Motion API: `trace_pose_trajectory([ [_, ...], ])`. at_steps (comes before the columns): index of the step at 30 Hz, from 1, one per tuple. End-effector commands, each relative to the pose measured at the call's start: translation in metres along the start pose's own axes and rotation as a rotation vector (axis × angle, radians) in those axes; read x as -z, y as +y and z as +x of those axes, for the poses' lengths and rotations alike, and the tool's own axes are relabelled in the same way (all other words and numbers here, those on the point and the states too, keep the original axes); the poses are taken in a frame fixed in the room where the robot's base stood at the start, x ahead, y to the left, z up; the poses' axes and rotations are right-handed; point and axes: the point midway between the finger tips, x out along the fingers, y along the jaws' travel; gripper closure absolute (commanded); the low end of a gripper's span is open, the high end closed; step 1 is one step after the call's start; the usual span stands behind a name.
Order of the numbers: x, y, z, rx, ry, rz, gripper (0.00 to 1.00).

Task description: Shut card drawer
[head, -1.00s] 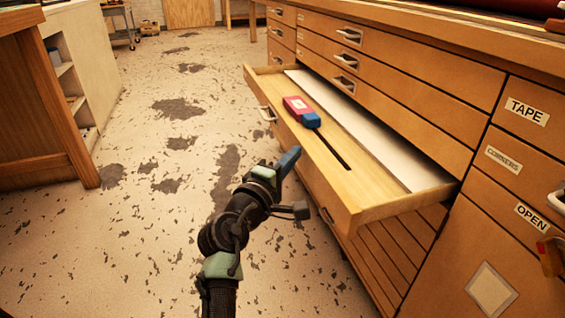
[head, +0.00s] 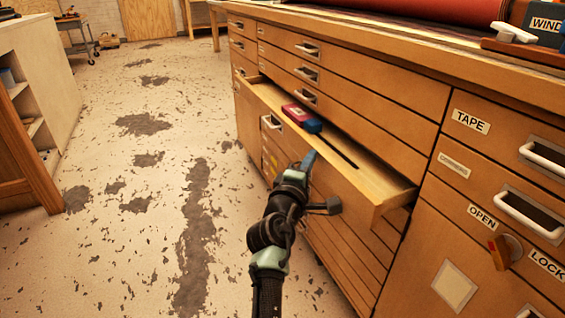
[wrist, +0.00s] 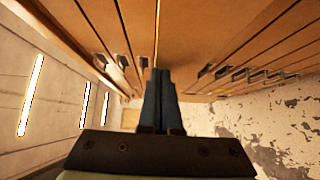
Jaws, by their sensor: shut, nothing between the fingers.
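The card drawer (head: 352,190) is a wide, shallow wooden drawer that stands partly out of the cabinet in the head view. A red and blue tool (head: 301,117) with a dark strip lies inside it. My gripper (head: 309,158) is shut and empty, its blue fingertips at the drawer's front, near the middle of its width. The fingers (wrist: 160,72) also show in the wrist view, pointing at wooden drawer fronts. I cannot tell whether the tips press on the drawer. My arm hides part of the drawer front.
The wooden cabinet (head: 400,120) has other closed drawers above and below. At right are a TAPE drawer (head: 472,121) and a knob (head: 504,251) between OPEN and LOCK labels. The speckled floor (head: 120,250) to the left is clear. A shelf unit (head: 45,85) stands beyond it.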

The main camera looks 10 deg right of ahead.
Motion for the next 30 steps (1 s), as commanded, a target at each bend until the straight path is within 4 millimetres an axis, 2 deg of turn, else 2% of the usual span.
trace_pose_trajectory([
  [1,-0.01,0.001,0.009,0.0,-0.005,0.001,1.0],
  [4,-0.023,0.0,0.022,0.0,-0.005,0.001,1.0],
  [12,-0.042,0.0,0.043,0.0,0.0,0.0,1.0],
  [30,-0.045,0.0,0.046,0.0,0.002,0.0,1.0],
])
